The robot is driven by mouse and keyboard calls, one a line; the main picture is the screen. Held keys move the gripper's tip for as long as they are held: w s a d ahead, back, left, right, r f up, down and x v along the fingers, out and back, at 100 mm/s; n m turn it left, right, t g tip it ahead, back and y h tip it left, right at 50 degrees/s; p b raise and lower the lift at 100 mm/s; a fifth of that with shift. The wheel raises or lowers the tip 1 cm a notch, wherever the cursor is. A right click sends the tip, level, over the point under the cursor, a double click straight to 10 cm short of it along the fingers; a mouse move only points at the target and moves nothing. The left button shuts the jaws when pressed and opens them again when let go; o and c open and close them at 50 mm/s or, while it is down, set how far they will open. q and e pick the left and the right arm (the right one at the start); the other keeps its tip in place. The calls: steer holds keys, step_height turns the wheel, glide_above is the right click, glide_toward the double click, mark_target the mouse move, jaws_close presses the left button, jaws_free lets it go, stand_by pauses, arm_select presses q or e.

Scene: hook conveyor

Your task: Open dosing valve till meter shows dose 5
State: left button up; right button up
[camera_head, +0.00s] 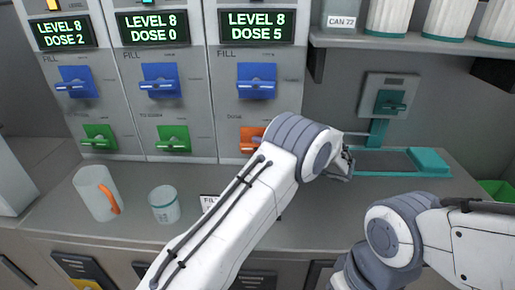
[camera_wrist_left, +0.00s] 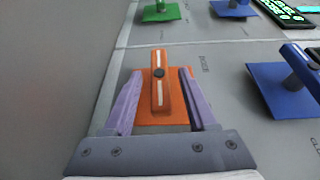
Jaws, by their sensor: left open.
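Three dispenser columns stand at the back in the head view. Their meters read dose 2 (camera_head: 64,33), dose 0 (camera_head: 151,28) and dose 5 (camera_head: 257,27), all at level 8. An orange valve (camera_head: 247,138) is under the dose 5 meter, partly covered by my left arm. In the left wrist view its orange handle (camera_wrist_left: 160,97) lies between the spread fingers of my left gripper (camera_wrist_left: 159,73), with a gap on each side. In the head view those fingertips are hidden behind the arm. My right gripper is out of view.
Green valves (camera_head: 99,137) and blue valves (camera_head: 78,82) sit on the other columns. A white mug with orange handle (camera_head: 92,190) and a small cup (camera_head: 164,205) stand on the counter. A teal-ended tray (camera_head: 429,161) lies at right; my right arm is in front.

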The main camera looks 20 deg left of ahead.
arm_select(q)
steer(key=d, duration=0.8)
steer(key=shift+s+d, duration=0.25)
steer(key=shift+s, duration=0.2)
steer(key=shift+r, duration=0.15)
